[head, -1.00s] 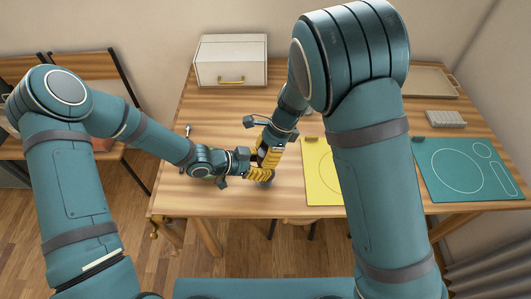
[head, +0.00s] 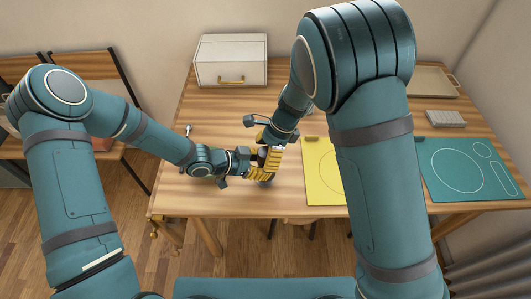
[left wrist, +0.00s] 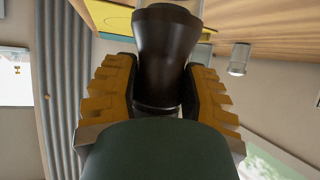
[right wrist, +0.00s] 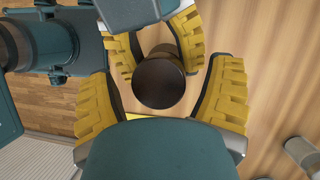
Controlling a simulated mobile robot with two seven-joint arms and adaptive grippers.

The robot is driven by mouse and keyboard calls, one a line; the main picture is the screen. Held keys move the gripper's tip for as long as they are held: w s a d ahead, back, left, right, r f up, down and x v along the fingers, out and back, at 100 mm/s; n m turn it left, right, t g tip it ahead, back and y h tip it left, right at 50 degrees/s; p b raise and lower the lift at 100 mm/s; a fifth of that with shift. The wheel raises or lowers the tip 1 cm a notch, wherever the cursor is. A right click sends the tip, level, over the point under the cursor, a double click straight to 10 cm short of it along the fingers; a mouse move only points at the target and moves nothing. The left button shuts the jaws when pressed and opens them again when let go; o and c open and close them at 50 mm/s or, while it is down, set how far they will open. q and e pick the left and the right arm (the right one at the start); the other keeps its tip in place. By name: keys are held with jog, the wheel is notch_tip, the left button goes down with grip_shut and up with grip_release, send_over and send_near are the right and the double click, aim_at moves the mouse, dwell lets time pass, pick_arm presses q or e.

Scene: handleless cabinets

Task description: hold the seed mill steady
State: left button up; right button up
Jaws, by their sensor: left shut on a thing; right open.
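The seed mill is a dark upright cylinder (left wrist: 167,60) with a narrower waist. In the left wrist view it stands between the yellow fingers of my left gripper (left wrist: 165,92), which is shut on it. In the head view the left gripper (head: 258,173) is near the table's front edge, and the mill is mostly hidden by the fingers. In the right wrist view the mill's round dark top (right wrist: 159,82) faces the camera. My right gripper (right wrist: 163,76) is open, one finger on each side of the top, with gaps visible. The left gripper's fingers show just beyond.
A yellow mat (head: 322,180) lies right of the grippers, and a teal mat (head: 465,170) farther right. A white box (head: 231,62) stands at the back left. A tray (head: 433,80) and a pale block (head: 445,118) lie at the back right.

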aim_at(262, 152)
jog(key=v, duration=1.2)
pick_arm(q)
jog(key=o, duration=1)
jog(key=shift+r, duration=0.1)
pick_arm(e)
jog(key=shift+r, duration=0.1)
pick_arm(q)
notch_tip(262, 152, up, 6)
jog(key=p, duration=0.5)
pick_arm(e)
notch_tip(262, 152, up, 5)
jog(key=shift+r, duration=0.15)
pick_arm(q)
jog(key=shift+a, duration=0.15)
